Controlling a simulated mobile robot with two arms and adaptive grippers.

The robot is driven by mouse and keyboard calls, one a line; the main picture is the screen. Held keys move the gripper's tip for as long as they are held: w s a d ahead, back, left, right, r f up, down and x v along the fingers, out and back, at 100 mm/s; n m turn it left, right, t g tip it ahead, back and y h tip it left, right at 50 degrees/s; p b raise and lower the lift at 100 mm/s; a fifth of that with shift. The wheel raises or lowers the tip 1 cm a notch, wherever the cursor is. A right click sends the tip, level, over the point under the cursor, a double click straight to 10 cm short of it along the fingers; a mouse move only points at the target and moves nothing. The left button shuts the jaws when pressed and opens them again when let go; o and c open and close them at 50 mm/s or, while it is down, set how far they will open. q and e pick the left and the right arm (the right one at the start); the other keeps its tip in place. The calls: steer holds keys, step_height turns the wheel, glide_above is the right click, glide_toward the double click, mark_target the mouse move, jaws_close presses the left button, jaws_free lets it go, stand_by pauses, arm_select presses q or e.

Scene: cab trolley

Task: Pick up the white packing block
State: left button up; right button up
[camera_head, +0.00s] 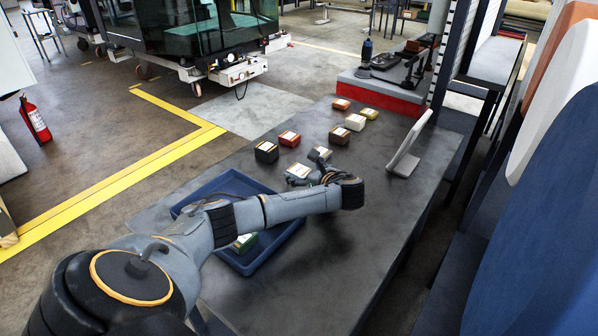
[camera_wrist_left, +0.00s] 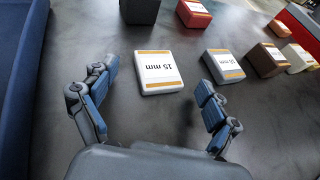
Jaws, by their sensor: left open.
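A white block (camera_wrist_left: 159,72) with orange bands and a "15 mm" label lies flat on the grey table, ahead of and between my left fingertips in the left wrist view. It also shows in the head view (camera_head: 297,170), partly behind the gripper. My left gripper (camera_wrist_left: 156,76) is open and empty, its two fingers spread wide; in the head view (camera_head: 321,173) it is low over the table. A greyer labelled block (camera_wrist_left: 223,66) lies just right of the white one, and a cream-white block (camera_head: 355,122) lies farther back. My right gripper is not in view.
Black (camera_head: 266,153), red (camera_head: 289,138), brown (camera_head: 339,136) and yellow (camera_head: 369,113) blocks lie nearby. A blue tray (camera_head: 291,232) with a green item (camera_head: 243,243) sits under my left arm. A tilted tablet-like panel (camera_head: 409,146) stands at right. The table's near right is clear.

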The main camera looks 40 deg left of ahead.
arm_select(q)
steer(key=shift+w+a+f, duration=0.15)
steer(key=shift+a+f, duration=0.05)
steer(key=shift+a, duration=0.25)
steer(key=c, duration=1.4)
